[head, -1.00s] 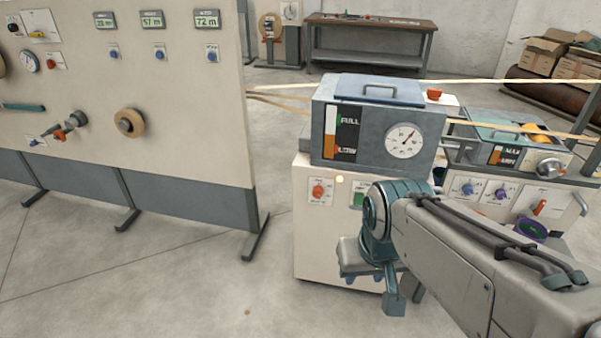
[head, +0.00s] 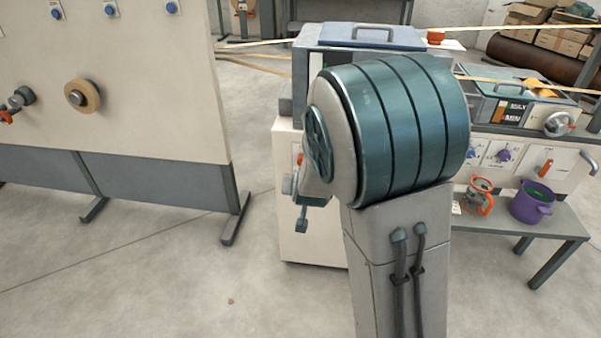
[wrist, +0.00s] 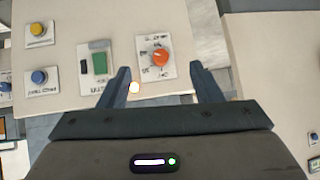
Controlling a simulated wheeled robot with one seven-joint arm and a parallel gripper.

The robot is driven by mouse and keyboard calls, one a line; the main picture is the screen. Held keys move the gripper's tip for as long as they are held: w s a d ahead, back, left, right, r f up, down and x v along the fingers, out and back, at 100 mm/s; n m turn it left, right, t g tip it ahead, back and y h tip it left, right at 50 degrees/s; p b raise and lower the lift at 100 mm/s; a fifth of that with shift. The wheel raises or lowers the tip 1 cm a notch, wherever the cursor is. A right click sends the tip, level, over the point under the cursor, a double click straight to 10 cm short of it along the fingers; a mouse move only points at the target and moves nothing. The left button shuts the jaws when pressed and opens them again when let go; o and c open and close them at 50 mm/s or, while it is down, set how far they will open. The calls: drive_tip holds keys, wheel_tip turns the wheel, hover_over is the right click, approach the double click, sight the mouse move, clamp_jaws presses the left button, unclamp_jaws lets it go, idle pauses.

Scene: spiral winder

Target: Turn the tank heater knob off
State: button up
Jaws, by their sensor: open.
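The orange-red knob (wrist: 160,57) sits on a white labelled plate on the cream cabinet front below the tank. Its label is too blurred to read in the wrist view. In the head view only a sliver of the knob (head: 299,159) shows past my arm. My gripper (wrist: 160,68) is open and empty, facing the panel. In the wrist view its two fingers stand left and right of the knob, apart from it; the remaining depth is hard to tell. In the head view my arm hides most of the gripper.
Yellow (wrist: 38,29) and blue (wrist: 39,77) buttons lie farther left. A purple pot (head: 532,204) stands on a bench at right. Open floor lies left of the cabinet.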

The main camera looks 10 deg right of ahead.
drive_tip(key=w+f+n+t+h+b, duration=0.2)
drive_tip(key=w+f+t+h+b, duration=0.3)
drive_tip(key=w+f+t+b, duration=0.35)
drive_tip(key=w+d+f+g+b, duration=0.1)
drive_tip(key=w+d, duration=0.2)
drive_tip(key=w, duration=0.9)
drive_tip(key=shift+w+d+f, duration=0.15)
drive_tip(key=shift+w, duration=0.25)
drive_tip(key=shift+c, duration=0.3)
drive_tip(key=c, duration=0.9)
